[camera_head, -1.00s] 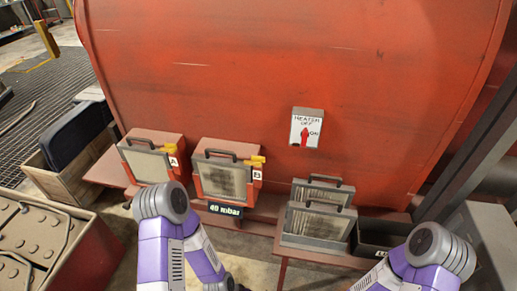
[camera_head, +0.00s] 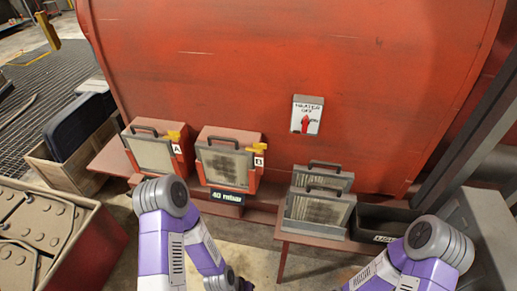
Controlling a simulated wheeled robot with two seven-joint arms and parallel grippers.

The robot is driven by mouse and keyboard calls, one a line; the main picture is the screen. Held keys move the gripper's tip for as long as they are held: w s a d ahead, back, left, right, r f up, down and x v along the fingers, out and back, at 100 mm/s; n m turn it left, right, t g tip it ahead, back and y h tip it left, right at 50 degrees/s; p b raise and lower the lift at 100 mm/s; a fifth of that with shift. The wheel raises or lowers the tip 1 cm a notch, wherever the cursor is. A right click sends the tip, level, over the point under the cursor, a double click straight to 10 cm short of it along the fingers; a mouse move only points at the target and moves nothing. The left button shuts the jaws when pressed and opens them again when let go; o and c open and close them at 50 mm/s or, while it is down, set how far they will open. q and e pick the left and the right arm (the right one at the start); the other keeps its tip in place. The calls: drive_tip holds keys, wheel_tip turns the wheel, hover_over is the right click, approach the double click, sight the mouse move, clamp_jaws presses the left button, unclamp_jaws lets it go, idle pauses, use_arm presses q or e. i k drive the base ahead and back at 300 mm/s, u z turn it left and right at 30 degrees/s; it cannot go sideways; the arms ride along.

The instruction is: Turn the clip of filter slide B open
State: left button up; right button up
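Filter slide B (camera_head: 226,165) is a grey-framed panel with a dark smudged mesh, seated in a red housing in the middle left. Its yellow clip (camera_head: 257,149) is at the upper right of the frame, above the B label. Filter slide A (camera_head: 152,152), with a cleaner pale mesh and its own yellow clip (camera_head: 176,137), is just to the left. My two purple and white arms come in at the bottom, below the slides. Neither gripper's fingertips show clearly, and nothing of mine touches slide B.
A display (camera_head: 228,197) below slide B reads 40 mbar. Spare filters (camera_head: 318,211) stand on a shelf at right beside a dark bin (camera_head: 385,222). A heater switch (camera_head: 306,115) is on the red wall. A wooden crate (camera_head: 62,172) and a box of grey blocks (camera_head: 90,225) are at left.

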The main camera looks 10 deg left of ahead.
sight(257, 147)
drive_tip(key=k, duration=0.35)
drive_tip(key=u, duration=1.85)
drive_tip(key=i, duration=1.2)
drive_tip(key=z, duration=0.5)
